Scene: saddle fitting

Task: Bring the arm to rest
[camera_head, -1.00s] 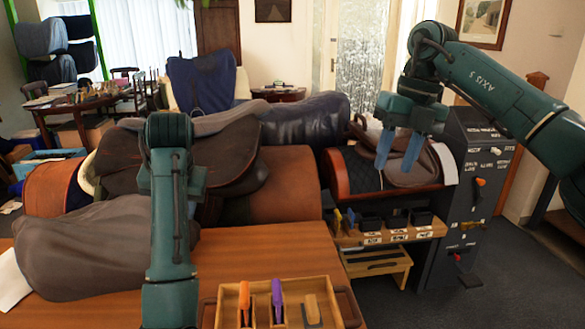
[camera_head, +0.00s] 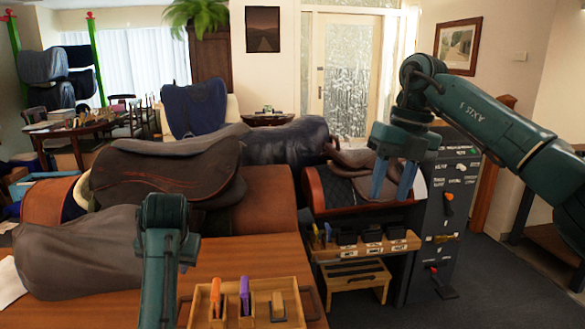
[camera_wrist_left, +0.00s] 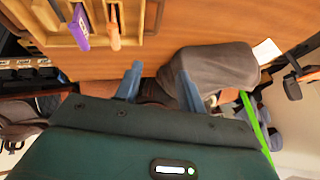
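My right gripper (camera_head: 393,180) comes in from the right and hangs with its two blue fingers pointing down and apart. In the picture it overlaps the saddle (camera_head: 357,160) on the rack by the dark cabinet; I cannot tell whether it touches. No held object shows between its fingers. My left arm (camera_head: 163,240) rises at the lower left over the wooden table; its fingers are hidden in the head view. In the left wrist view my left gripper (camera_wrist_left: 160,86) has two blue fingers spread apart, with nothing visibly held.
The wooden table (camera_head: 215,258) bears a tray (camera_head: 290,284) with orange- and purple-handled tools and a grey covered shape (camera_head: 75,255). A large brown saddle (camera_head: 165,178) lies behind. The dark cabinet (camera_head: 425,240) and a small step stool (camera_head: 355,275) stand right. Floor at far right is clear.

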